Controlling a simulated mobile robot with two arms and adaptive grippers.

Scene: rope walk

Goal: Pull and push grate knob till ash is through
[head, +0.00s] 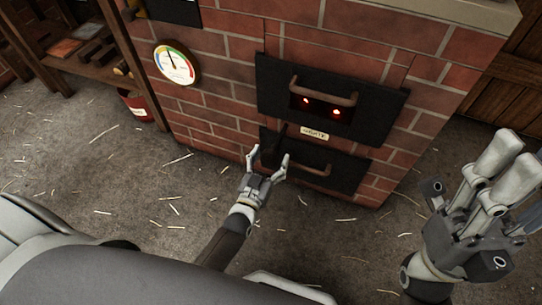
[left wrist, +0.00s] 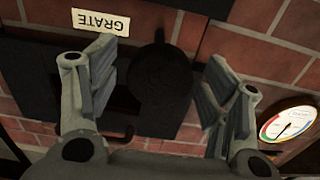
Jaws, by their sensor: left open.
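The grate knob (head: 270,153) is a dark, round knob on the front of the brick stove, left of the GRATE label (head: 314,134). In the left wrist view the knob (left wrist: 160,80) shows as a black disc, with the label (left wrist: 101,22) upside down above it. My left gripper (head: 267,163) is open, with its fingers on either side of the knob. In the left wrist view gaps show between the knob and both fingers. My right gripper (head: 503,165) is raised at the right, away from the stove. No ash can be made out.
An upper black door (head: 375,102) with a bar handle has two red glowing spots in its opening. A lower black door (head: 344,172) also has a handle. A round gauge (head: 176,63) is on the bricks at left. Straw litters the floor (head: 110,190).

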